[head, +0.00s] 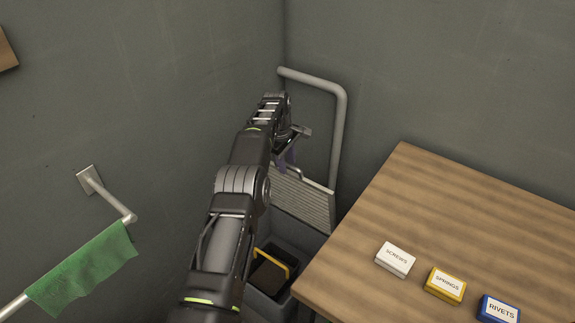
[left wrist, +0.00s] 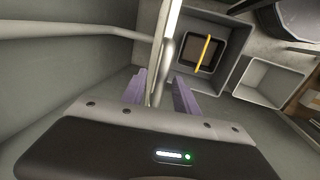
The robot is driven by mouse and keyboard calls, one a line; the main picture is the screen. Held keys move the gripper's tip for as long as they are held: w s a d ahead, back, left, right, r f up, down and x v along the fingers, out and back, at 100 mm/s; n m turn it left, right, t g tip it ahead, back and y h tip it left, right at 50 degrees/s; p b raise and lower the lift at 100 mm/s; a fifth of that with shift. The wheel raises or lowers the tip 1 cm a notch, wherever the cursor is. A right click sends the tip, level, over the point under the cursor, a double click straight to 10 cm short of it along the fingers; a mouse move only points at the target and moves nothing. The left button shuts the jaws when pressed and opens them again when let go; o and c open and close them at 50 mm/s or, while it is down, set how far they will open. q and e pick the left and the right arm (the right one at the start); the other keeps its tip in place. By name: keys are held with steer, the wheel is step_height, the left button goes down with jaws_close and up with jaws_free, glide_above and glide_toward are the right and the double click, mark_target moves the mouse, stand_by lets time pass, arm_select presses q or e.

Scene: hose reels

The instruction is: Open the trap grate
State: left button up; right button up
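The trap grate (head: 303,203) is a light grey slatted panel. It stands raised and tilted beside the railing, in the corner behind the floor opening. In the left wrist view it is seen nearly edge-on as a thin pale strip (left wrist: 171,22), with a rounded grey handle (left wrist: 168,50) on its side. My left gripper (head: 287,160) is at the upper part of the grate. In the left wrist view its purple fingers (left wrist: 160,88) are apart, on either side of the grate's edge, with gaps showing. My right gripper is not in view.
Below the grate is a grey floor pit (head: 262,298) holding a dark item with a yellow bar (head: 274,256). A bent grey rail (head: 342,130) stands behind. A wooden table (head: 400,210) with small labelled boxes is at right. A green cloth (head: 85,270) hangs on a bar at left.

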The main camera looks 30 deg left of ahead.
arm_select(q)
step_height(320, 180, up, 7)
steer(key=s+b, duration=0.1)
steer(key=shift+s+f, duration=0.2)
steer(key=shift+s, duration=0.1)
stand_by(0.4)
